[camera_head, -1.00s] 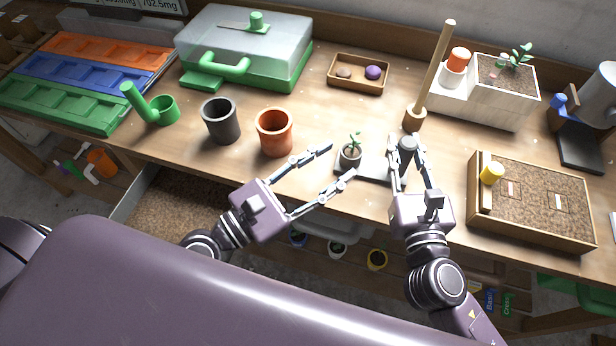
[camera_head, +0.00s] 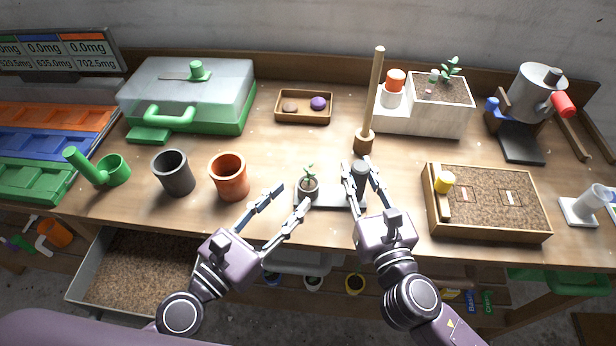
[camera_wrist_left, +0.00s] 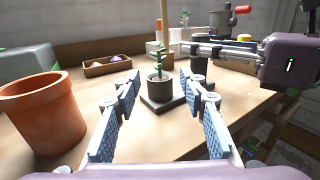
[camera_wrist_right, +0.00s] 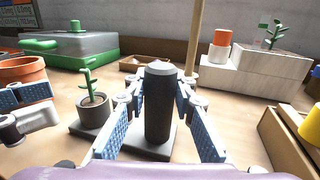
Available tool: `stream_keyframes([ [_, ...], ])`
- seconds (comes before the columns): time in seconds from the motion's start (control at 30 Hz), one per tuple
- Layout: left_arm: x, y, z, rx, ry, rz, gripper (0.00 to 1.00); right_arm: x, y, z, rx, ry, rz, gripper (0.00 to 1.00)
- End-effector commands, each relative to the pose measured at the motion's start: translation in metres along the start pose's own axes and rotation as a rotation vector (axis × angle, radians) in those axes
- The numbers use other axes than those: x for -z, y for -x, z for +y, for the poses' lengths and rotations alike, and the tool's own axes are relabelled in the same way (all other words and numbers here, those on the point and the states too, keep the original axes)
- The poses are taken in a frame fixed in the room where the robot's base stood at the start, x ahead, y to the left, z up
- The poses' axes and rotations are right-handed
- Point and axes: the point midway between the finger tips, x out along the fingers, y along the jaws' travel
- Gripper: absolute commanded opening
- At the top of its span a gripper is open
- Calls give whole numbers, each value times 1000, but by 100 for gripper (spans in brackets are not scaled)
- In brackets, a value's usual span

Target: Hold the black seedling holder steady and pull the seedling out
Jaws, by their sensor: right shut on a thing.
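The black seedling holder has a flat dark base (camera_head: 328,202), a small dark cup (camera_head: 308,190) and an upright black post (camera_wrist_right: 158,105). A green seedling (camera_head: 310,172) stands upright in the soil of the cup; it also shows in the left wrist view (camera_wrist_left: 158,58). My right gripper (camera_head: 357,166) is shut on the black post, with a finger on each side. My left gripper (camera_head: 294,195) is open and empty. Its fingers point at the cup, which lies just beyond and between the fingertips in the left wrist view, apparently untouched.
A terracotta pot (camera_head: 229,178) and a dark grey pot (camera_head: 174,173) stand left of the holder. A wooden dibber (camera_head: 371,95) stands upright behind the post. A soil tray (camera_head: 487,231) lies to the right. A small wooden box (camera_head: 304,121) sits behind.

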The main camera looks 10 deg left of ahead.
Motion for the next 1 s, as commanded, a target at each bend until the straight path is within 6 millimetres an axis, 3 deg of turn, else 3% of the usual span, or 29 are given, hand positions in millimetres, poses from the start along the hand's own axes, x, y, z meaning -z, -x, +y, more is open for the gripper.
stream_keyframes([
  [0.53,1,-66,1,-3,3,4,39,0,0,0,0,0,-1,0],
  [0.97,2,-74,1,-1,2,7,39,0,0,0,0,0,0,0],
  [1.0,2,-74,1,-1,3,7,35,0,0,0,0,0,0,0],
])
